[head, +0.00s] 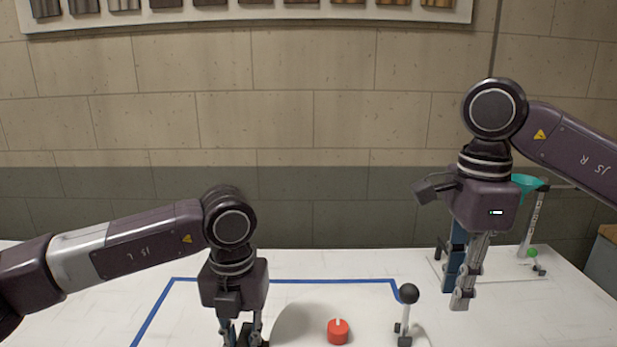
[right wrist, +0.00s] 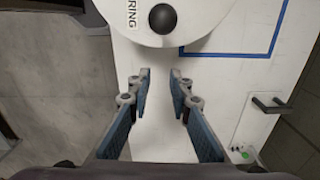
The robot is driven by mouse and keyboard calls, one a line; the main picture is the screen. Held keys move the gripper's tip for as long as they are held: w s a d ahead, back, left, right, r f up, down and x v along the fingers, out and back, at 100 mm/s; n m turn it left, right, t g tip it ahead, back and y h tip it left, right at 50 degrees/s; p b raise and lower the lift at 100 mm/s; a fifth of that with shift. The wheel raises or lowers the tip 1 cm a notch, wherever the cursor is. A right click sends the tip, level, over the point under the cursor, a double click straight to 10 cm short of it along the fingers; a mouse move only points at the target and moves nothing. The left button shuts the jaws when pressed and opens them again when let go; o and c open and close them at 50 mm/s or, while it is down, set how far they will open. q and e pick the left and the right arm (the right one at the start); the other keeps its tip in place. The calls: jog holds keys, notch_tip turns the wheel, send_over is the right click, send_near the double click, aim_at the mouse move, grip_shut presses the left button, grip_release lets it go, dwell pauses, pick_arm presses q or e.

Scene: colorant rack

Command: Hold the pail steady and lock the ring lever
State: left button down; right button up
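A white round-topped body with the letters "RING" (right wrist: 190,22), apparently the pail, shows at the top of the right wrist view, cut off by the frame. A lever with a black ball knob (head: 408,293) stands upright at the lower right of the head view; its knob (right wrist: 162,18) overlaps the round white top in the right wrist view. My right gripper (head: 463,300) hangs to the right of the lever, fingers down. In the right wrist view (right wrist: 160,75) its fingers are apart and empty. My left gripper (head: 243,340) points down; its fingertips are cut off below.
A red knob (head: 338,331) sits left of the lever. Blue tape (head: 300,281) outlines an area on the white table (head: 560,310). A stand with a teal funnel (head: 526,184) and green knob (head: 533,253) is behind my right gripper. A wall rack (head: 300,13) hangs above.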

aim_at(407, 303)
notch_tip(407, 303, up, 10)
jog(key=o, duration=0.5)
jog(key=shift+o, duration=0.3)
jog(key=w+a+n+y, duration=0.1)
jog(key=n, duration=0.1)
jog(key=a+f+n+g+y, duration=0.1)
jog(key=shift+w+f+n, duration=0.3)
jog(key=shift+w+n, duration=0.05)
jog(key=shift+n, duration=0.05)
jog(key=a+f+n, duration=0.1)
jog(key=f, duration=0.3)
jog(key=s+a+f+n+g+y, duration=0.1)
jog(key=a+f, duration=0.1)
jog(key=f, duration=0.2)
jog(key=a+f, duration=0.2)
jog(key=f, duration=0.2)
jog(key=shift+s+n+g+y, duration=0.2)
jog(key=shift+n+g+y, duration=0.1)
jog(key=shift+n+y, duration=0.1)
grip_shut()
